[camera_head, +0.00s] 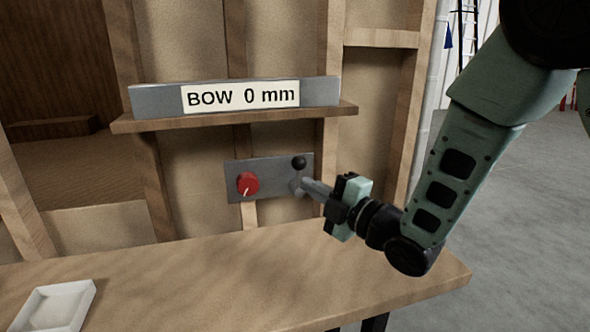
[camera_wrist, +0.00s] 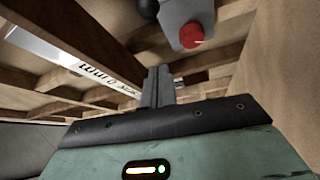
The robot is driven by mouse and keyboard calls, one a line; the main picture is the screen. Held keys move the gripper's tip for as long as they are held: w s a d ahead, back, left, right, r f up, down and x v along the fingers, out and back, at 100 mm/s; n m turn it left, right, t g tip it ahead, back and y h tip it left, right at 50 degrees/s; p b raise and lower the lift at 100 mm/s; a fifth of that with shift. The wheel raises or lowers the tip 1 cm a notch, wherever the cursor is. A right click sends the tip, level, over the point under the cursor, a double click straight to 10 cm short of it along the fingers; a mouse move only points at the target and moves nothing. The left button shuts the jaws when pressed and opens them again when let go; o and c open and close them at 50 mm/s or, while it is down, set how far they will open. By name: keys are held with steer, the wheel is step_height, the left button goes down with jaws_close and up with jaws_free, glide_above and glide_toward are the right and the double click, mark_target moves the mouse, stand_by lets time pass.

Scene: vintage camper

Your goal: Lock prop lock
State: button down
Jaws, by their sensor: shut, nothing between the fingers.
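A grey metal panel (camera_head: 270,184) is fixed to the wooden wall frame. It carries a red knob (camera_head: 247,184) with a white mark on its left and a lever with a black ball (camera_head: 299,163) at its upper right. My gripper (camera_head: 306,184) reaches in from the right, its fingertips at the panel's right side just below the black ball. I cannot tell whether the fingertips touch the lever. In the wrist view, the closed fingers (camera_wrist: 157,86) point toward the panel (camera_wrist: 187,14), with the red knob (camera_wrist: 191,35) to their upper right and the black ball (camera_wrist: 147,8) at the top edge.
A sign reading "BOW 0 mm" (camera_head: 240,95) stands on a narrow wooden shelf (camera_head: 235,117) above the panel. A wooden workbench (camera_head: 225,265) lies below, with a white tray (camera_head: 57,305) at its left. The bench's middle is clear. Studs (camera_head: 405,130) rise at the right.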

mark_target(298, 175)
steer(key=w+a+p, duration=0.1)
steer(key=w+a, duration=0.2)
steer(key=w, duration=0.5)
steer(key=shift+w+a+p, duration=0.3)
steer(key=shift+w+p, duration=0.05)
stand_by(0.3)
steer(key=shift+d, duration=0.1)
steer(key=shift+w+d+r+m+b, duration=0.15)
steer(key=shift+m+b, duration=0.15)
steer(key=shift+b, duration=0.4)
